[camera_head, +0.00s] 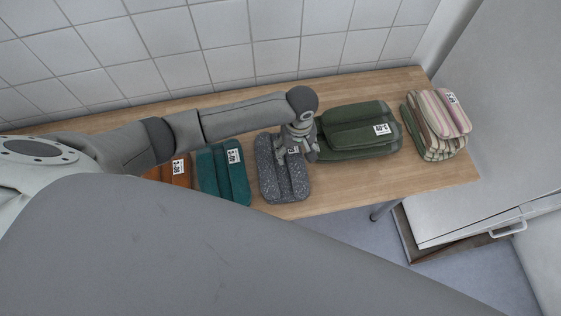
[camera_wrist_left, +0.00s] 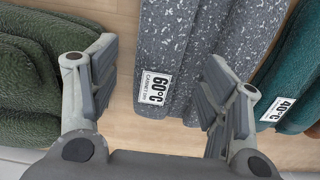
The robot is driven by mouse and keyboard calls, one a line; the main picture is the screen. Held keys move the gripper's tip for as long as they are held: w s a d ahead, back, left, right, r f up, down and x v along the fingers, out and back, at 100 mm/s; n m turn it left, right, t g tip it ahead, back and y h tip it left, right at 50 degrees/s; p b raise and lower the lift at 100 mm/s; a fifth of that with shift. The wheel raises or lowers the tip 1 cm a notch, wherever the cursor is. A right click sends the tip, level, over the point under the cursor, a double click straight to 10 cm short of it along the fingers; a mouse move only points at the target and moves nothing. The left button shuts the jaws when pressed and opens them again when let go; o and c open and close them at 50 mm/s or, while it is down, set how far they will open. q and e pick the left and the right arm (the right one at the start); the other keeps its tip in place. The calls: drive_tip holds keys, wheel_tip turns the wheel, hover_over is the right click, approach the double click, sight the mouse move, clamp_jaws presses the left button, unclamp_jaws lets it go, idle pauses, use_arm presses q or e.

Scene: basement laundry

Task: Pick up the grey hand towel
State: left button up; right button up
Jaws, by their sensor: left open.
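The grey speckled hand towel (camera_head: 270,180) lies folded on the wooden table, between a teal towel and a dark green towel. My left gripper (camera_head: 293,152) is over its far end. In the left wrist view, the grey towel (camera_wrist_left: 185,40) with a white 60°C label shows between and beyond the fingers of my left gripper (camera_wrist_left: 158,90). The fingers are spread wide and hold nothing. One finger is near the dark green towel, and the other overlaps the grey towel in the picture. My right gripper is not in view.
A teal towel (camera_head: 209,172) and an orange towel (camera_head: 178,172) lie left of the grey one. A dark green towel (camera_head: 345,115) lies close on its right, and striped towels (camera_head: 425,125) sit at the right end. A tiled wall (camera_head: 220,50) stands behind.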

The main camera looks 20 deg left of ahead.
sight(295, 157)
use_arm(q)
wheel_tip(295, 157, down, 4)
drive_tip(key=shift+r, duration=0.25)
drive_tip(key=shift+f, duration=0.25)
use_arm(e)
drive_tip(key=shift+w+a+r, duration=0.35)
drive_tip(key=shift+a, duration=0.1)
use_arm(q)
drive_tip(key=shift+c, duration=0.4)
drive_tip(key=c, duration=1.3)
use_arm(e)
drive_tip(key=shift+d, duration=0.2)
use_arm(q)
drive_tip(key=shift+r, duration=0.15)
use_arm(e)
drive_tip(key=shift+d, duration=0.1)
